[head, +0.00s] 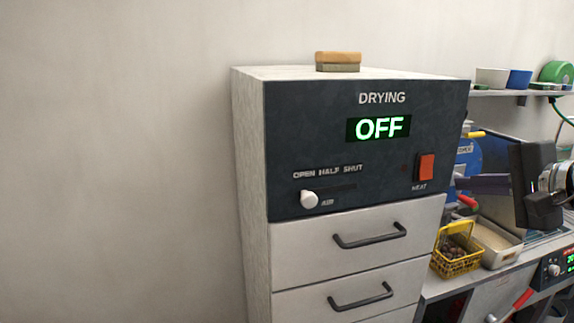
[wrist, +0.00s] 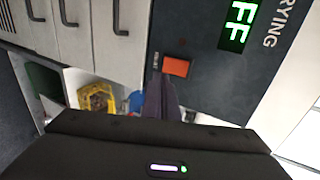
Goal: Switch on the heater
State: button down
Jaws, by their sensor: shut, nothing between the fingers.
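The drying cabinet's dark panel (head: 310,120) has a display (head: 378,128) reading OFF in green. The orange-red HEAT switch (head: 427,167) is at the panel's lower right; a small dark lamp sits left of it. The switch also shows in the wrist view (wrist: 176,67). My gripper (head: 456,182) is shut and empty, just right of the switch in the head view. In the wrist view its fingers (wrist: 158,80) point towards the panel beside the switch. I see a gap in the head view but cannot tell how deep it is.
A white AIR slider (head: 309,199) stands at the OPEN end. Drawers with dark handles (head: 370,236) lie below the panel. A wooden brush (head: 338,62) lies on top. A yellow basket of chestnuts (head: 457,262) and a tray (head: 493,240) stand on the bench at right.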

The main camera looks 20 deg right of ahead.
aim_at(427, 171)
jog(key=shift+w+r+x, duration=0.1)
jog(key=shift+r+x, duration=0.05)
jog(key=shift+x, duration=1.15)
jog(key=shift+w+r+x, duration=0.1)
jog(key=shift+r+x, duration=0.1)
jog(key=shift+x, duration=1.1)
jog(key=shift+r+x, duration=0.15)
jog(key=shift+x, duration=1.15)
jog(key=shift+w, duration=0.1)
jog(key=shift+w+f, duration=0.1)
jog(key=shift+w, duration=0.1)
jog(key=shift+r, duration=0.95)
jog(key=shift+s, duration=0.1)
